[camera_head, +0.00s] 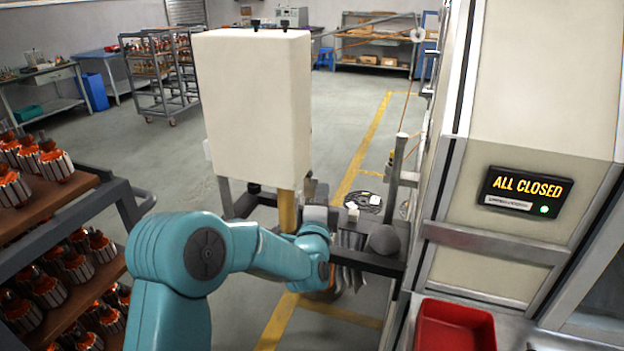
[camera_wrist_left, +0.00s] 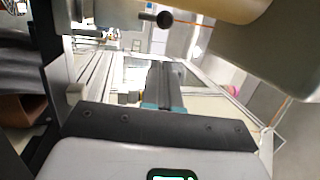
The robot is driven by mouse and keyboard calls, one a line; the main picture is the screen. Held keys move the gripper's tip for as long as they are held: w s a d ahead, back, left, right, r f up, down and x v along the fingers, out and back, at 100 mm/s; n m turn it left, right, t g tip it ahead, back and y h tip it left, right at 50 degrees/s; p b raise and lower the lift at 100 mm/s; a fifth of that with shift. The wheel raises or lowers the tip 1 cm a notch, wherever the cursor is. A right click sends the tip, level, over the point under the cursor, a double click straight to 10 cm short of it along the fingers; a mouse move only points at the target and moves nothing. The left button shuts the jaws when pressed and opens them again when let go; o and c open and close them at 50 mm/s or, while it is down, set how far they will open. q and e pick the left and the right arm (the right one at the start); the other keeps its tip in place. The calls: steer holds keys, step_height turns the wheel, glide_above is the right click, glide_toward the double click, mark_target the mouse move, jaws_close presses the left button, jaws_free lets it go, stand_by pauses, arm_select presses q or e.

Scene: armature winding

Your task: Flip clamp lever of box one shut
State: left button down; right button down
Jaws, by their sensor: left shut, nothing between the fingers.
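A cream upright box (camera_head: 255,105) stands in the middle of the head view, with two small black knobs on top. I cannot tell whether it is box one. My teal left arm reaches past its lower right side, where dark metal fittings and a grey ball (camera_head: 384,239) sit. The wrist hides part of them. In the left wrist view my left gripper (camera_wrist_left: 160,70) is shut and empty, its fingers together. Beyond it, near the top, a short dark rod with a round end (camera_wrist_left: 165,18) sticks out; I cannot tell whether it is the clamp lever. My right gripper is not in view.
A display (camera_head: 527,190) on the machine at right reads ALL CLOSED, with a green light. A red bin (camera_head: 454,326) sits below it. A rack of armatures (camera_head: 75,215) stands at left. A wheeled cart (camera_head: 160,75) and shelves (camera_head: 375,45) are farther back. Open floor lies behind.

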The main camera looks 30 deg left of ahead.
mark_target(313, 182)
arm_select(q)
steer(key=a, duration=0.1)
steer(key=w+a+p, duration=0.1)
steer(key=a, duration=0.1)
steer(key=shift+w+a+r, duration=0.15)
steer(key=shift+a+r, duration=0.05)
steer(key=shift+a, duration=0.1)
steer(key=shift+f, duration=0.1)
steer(key=shift+w+a+b, duration=0.1)
steer(key=shift+w+b, duration=0.2)
steer(key=shift+b, duration=0.5)
steer(key=shift+w+r, duration=0.2)
steer(key=shift+r, duration=0.05)
steer(key=shift+a+r, duration=0.1)
